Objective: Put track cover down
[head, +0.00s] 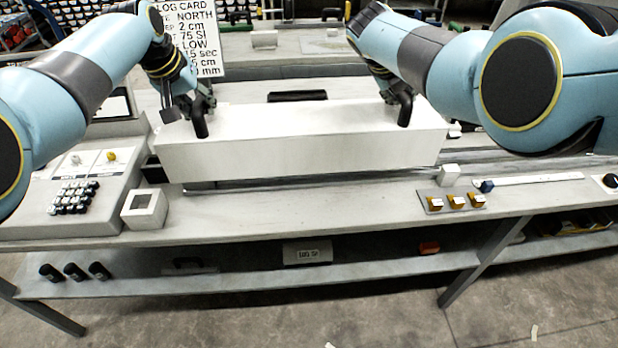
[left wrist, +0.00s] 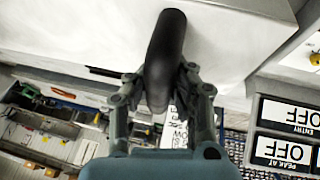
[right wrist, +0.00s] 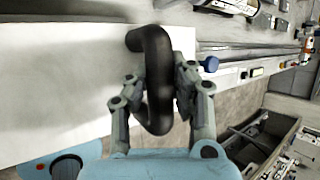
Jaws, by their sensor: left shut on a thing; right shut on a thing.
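The track cover (head: 300,150) is a long white box-shaped lid with a black handle near each end. My left gripper (head: 203,105) is shut on the left black handle (left wrist: 168,45). My right gripper (head: 398,98) is shut on the right black handle (right wrist: 157,75). The cover spans the bench over the track (head: 500,163). A dark gap shows under its front edge in the head view, and I cannot tell whether it touches the bench.
A keypad console (head: 75,195) and a small white square block (head: 144,208) stand left on the bench. Orange-yellow switches (head: 456,201) and a white cube (head: 449,174) are at the right. A log card (head: 190,35) stands behind. The bench front strip (head: 300,215) is clear.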

